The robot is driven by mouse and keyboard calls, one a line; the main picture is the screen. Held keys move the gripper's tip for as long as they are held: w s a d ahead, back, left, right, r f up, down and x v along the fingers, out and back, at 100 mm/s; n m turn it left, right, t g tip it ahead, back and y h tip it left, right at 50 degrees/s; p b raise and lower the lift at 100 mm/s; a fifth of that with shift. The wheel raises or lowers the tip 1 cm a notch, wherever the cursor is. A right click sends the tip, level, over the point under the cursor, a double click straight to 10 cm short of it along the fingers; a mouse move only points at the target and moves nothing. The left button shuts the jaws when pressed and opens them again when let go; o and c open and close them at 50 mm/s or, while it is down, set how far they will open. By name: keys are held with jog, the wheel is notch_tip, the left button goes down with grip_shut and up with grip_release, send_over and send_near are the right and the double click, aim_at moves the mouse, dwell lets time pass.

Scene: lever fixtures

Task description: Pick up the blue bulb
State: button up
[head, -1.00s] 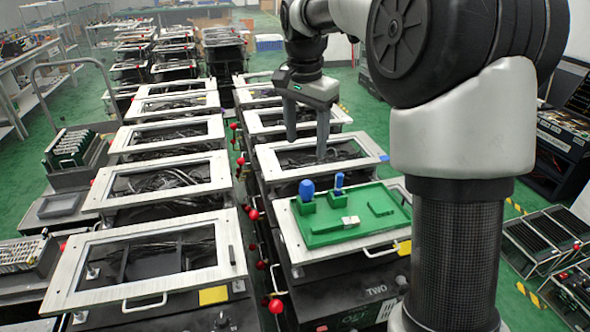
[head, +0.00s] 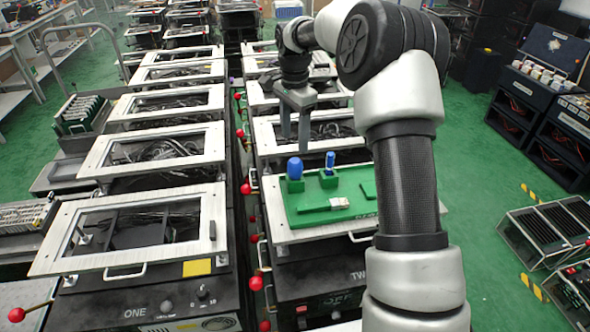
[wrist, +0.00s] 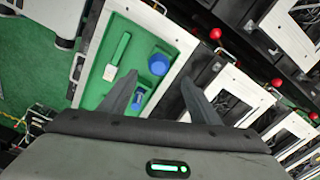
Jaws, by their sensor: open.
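A rounded, thick blue bulb (head: 294,168) stands upright in a green holder at the left of a green tray (head: 302,217). It also shows in the wrist view (wrist: 158,64), seen from above. A slimmer blue piece (head: 330,160) stands in a second green holder to its right, and in the wrist view (wrist: 138,98) it lies close to one finger. My gripper (head: 294,142) is open and empty, with its fingers pointing down, above and behind the tray. I cannot tell its exact height over the bulb.
The tray lies on a framed box top (head: 270,205) with a front handle. A white-and-silver connector (head: 339,203) lies on the tray. A row of framed boxes (head: 140,235) stands to the left, with red ball levers (head: 256,283) in the gap between.

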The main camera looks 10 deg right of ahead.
aim_at(295, 160)
notch_tip(295, 160, down, 6)
jog(key=shift+f, duration=0.1)
jog(key=shift+s+f+p, duration=0.15)
jog(key=shift+f+p, duration=0.5)
jog(key=shift+f, duration=1.95)
jog(key=c, duration=1.1)
jog(key=shift+r, duration=0.1)
